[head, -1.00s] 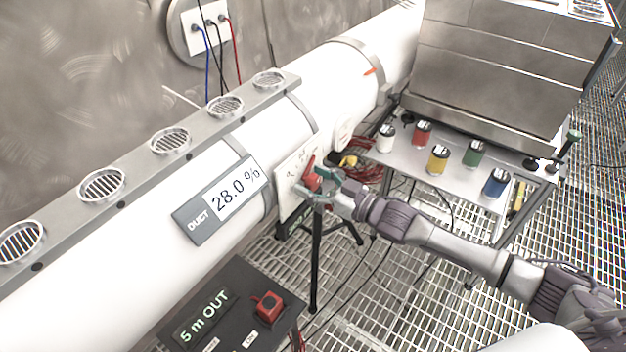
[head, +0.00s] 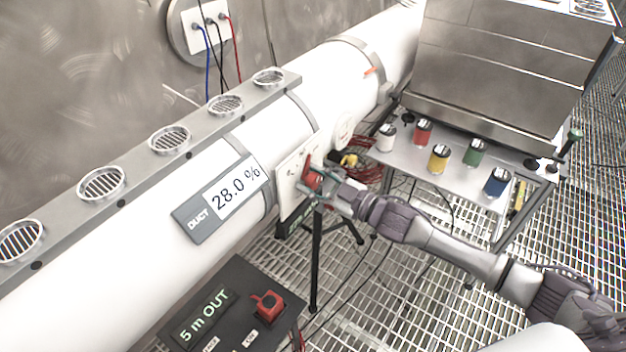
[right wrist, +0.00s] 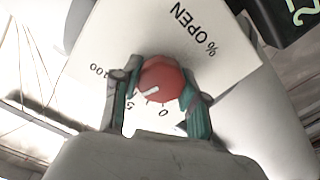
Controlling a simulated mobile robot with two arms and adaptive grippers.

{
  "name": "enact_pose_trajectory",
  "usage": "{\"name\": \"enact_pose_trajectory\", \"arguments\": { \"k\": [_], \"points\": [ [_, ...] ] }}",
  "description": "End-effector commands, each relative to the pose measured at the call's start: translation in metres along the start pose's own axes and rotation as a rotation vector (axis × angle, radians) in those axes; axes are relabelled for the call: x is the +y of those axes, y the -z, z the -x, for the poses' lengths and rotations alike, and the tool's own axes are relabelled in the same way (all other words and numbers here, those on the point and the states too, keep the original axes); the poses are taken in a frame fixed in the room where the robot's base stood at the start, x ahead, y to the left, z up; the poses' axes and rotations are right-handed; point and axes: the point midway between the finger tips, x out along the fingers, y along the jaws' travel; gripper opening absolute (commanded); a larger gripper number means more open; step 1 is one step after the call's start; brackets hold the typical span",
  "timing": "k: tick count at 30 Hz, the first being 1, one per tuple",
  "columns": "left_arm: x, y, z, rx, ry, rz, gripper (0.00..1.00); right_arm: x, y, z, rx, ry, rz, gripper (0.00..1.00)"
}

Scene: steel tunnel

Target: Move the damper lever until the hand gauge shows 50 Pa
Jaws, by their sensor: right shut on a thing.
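The red damper lever (head: 313,178) sits on a white plate beside the white duct in the head view. In the right wrist view its red hub (right wrist: 161,80) carries a white pointer mark over a scale plate (right wrist: 178,35) printed "% OPEN", with 100 and 0 legible. My right gripper (head: 318,184) is shut on the lever, its teal-padded fingers on either side of the hub in the wrist view. The duct display (head: 222,205) reads 28.0 %. I cannot make out a Pa reading. My left gripper is not in view.
A black panel (head: 222,306) reads "5 m OUT" and carries a red switch (head: 268,304). A steel cart (head: 405,150) at right holds several coloured jars. A tripod (head: 316,262) stands below the plate on the grated floor. Cables lie on the floor.

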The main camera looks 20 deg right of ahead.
Motion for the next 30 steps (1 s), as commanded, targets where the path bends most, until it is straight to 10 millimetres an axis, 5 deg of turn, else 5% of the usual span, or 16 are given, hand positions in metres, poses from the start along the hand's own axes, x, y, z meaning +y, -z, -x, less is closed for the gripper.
{"name": "enact_pose_trajectory", "arguments": {
  "k": [2,3,8,20,30],
  "points": [
    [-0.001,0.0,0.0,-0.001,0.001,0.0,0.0,0.0,0.001,0.0,0.002,0.001,-0.002,0.09],
    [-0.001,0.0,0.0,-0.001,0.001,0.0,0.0,0.0,0.001,0.0,0.002,0.001,-0.002,0.45],
    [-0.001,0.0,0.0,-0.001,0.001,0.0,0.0,0.0,0.001,0.0,0.001,0.0,-0.003,0.69],
    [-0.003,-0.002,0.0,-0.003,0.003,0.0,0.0,0.0,0.0,0.008,-0.001,0.0,-0.005,0.69],
    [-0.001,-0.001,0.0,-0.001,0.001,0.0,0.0,-0.002,-0.002,0.073,-0.004,0.002,-0.006,0.69]
  ]
}}
